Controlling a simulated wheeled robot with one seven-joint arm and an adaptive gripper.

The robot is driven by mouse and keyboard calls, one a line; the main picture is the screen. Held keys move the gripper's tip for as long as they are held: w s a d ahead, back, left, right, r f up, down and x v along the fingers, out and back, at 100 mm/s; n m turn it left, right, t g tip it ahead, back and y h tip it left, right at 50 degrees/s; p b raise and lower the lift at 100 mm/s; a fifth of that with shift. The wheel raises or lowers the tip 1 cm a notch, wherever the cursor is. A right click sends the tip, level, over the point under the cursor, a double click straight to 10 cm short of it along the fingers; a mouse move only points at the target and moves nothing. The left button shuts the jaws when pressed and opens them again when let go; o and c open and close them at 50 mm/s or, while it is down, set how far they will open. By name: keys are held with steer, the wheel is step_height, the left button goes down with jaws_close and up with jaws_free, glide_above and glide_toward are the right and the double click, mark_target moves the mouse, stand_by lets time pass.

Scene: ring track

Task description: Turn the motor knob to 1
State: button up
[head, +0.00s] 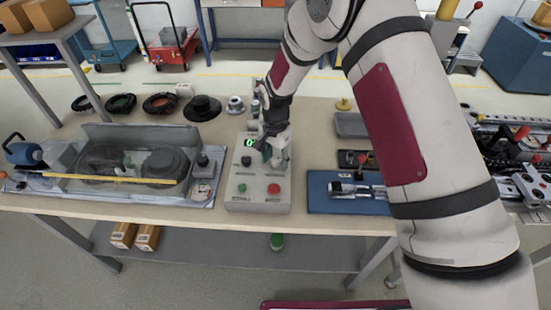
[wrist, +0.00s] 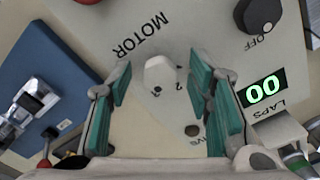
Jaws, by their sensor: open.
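The motor knob (wrist: 160,73) is a white knob beside the word MOTOR on the pale control box (head: 256,203). In the wrist view it lies between the two green-padded fingers of my gripper (head: 277,155), with a gap on each side. My gripper is open and empty above the box. Small marks, one like a 2, are printed by the knob; which one it points at is hard to tell. In the head view my gripper hides the knob. The laps display (wrist: 263,90) reads 00 in green.
A black knob (wrist: 258,15) marked OFF sits near the display. The box also has a green button (head: 242,187) and a red button (head: 273,188). A clear-lidded case (head: 100,140) stands left, a blue plate (head: 325,200) right. Black rings (head: 160,103) lie behind.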

jaws_close()
steer(key=shift+n, duration=0.4)
steer(key=n+b, duration=0.2)
steer(key=n, duration=0.2)
steer(key=shift+w+f, duration=0.1)
steer(key=n+b, duration=0.1)
steer(key=n, duration=0.3)
steer(key=shift+n+b, duration=0.3)
steer(key=shift+b, duration=0.05)
steer(key=n+b, duration=0.1)
steer(key=n, duration=0.3)
steer(key=shift+b, duration=0.35)
steer(key=n+b, duration=0.1)
steer(key=n, duration=0.3)
steer(key=shift+n, duration=0.4)
